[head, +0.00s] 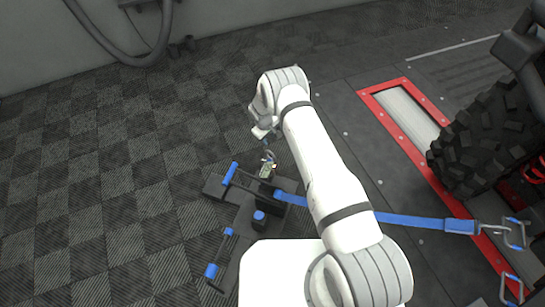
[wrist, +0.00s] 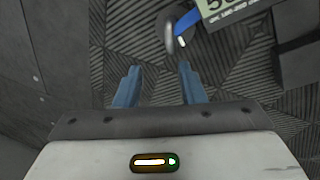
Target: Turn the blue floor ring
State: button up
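My gripper (wrist: 160,84) is open and empty, its two blue fingers apart over the dark floor in the wrist view. In the head view the gripper (head: 266,137) hangs above the black frame, largely hidden by my wrist. Just beyond the fingers in the wrist view is a curved grey loop (wrist: 170,28) with a blue strip; I cannot tell whether it is the floor ring. In the head view, two rings with blue parts lie at the right edge, one upper (head: 515,234) and one lower (head: 512,290), both well away from my gripper.
A black floor frame (head: 240,213) with blue-ended bars stands below my gripper. A blue strap (head: 420,220) runs from it to the right, behind my arm. A large tyre (head: 490,135) stands beside the red-edged floor plate (head: 368,92). The tiled floor at left is clear.

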aim_at(272, 153)
jog(key=f+b, duration=0.1)
jog(key=f, duration=0.2)
jog(key=f+b, duration=0.1)
jog(key=f, duration=0.2)
jog(key=f+b, duration=0.1)
jog(key=f, duration=0.3)
jog(key=shift+w+d, duration=0.1)
jog(key=shift+d, duration=0.15)
jog(key=shift+w+d+f, duration=0.1)
jog(key=shift+f, duration=0.6)
jog(key=shift+c, duration=0.3)
grip_shut()
jog(key=shift+w+d, duration=0.1)
jog(key=shift+d, duration=0.3)
jog(key=shift+a+r+b, duration=0.15)
jog(key=shift+a+b, duration=0.1)
jog(key=shift+b, duration=0.05)
